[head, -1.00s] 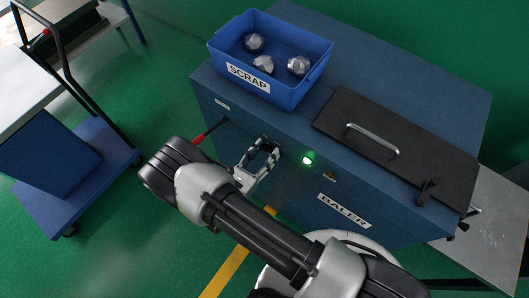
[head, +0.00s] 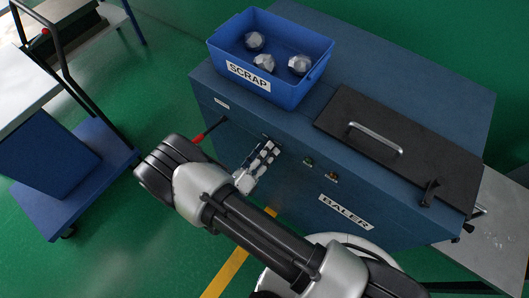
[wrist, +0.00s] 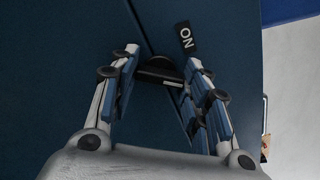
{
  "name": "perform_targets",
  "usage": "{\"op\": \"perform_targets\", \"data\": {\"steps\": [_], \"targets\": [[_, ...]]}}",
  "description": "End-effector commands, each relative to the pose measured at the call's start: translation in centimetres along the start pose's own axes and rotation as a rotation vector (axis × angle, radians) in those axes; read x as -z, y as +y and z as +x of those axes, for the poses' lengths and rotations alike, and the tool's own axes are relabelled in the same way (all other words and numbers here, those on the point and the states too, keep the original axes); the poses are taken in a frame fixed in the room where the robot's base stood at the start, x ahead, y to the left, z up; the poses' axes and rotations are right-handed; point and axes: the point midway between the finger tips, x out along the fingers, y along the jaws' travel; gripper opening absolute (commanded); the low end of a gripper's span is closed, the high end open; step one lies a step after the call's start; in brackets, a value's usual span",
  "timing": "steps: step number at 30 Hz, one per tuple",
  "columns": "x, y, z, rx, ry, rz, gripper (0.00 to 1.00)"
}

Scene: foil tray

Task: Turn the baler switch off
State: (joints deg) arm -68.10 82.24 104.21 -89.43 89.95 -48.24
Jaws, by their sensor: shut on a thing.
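The baler (head: 290,180) is a dark blue cabinet with a "BALER" label on its front. My gripper (head: 270,148) is at the front panel, left of the small indicator lamp (head: 308,162), which is dark. In the wrist view, my gripper's fingers (wrist: 161,62) are closed on the black rotary switch (wrist: 158,72), one finger on each side. My gripper hides the switch in the head view.
A blue "SCRAP" bin (head: 285,92) holding several crumpled foil balls stands on top of the baler. A black lid (head: 372,165) with a metal handle lies beside it. A red-tipped lever (head: 205,131) sticks out left of my gripper. A blue cart (head: 100,165) stands at left.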

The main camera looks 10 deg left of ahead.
Motion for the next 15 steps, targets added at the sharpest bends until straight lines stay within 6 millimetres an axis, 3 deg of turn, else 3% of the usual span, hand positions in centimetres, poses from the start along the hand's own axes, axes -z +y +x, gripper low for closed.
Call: {"op": "perform_targets", "data": {"steps": [15], "targets": [[0.06,0.00,0.02,0.000,0.002,-0.111,0.19]]}}
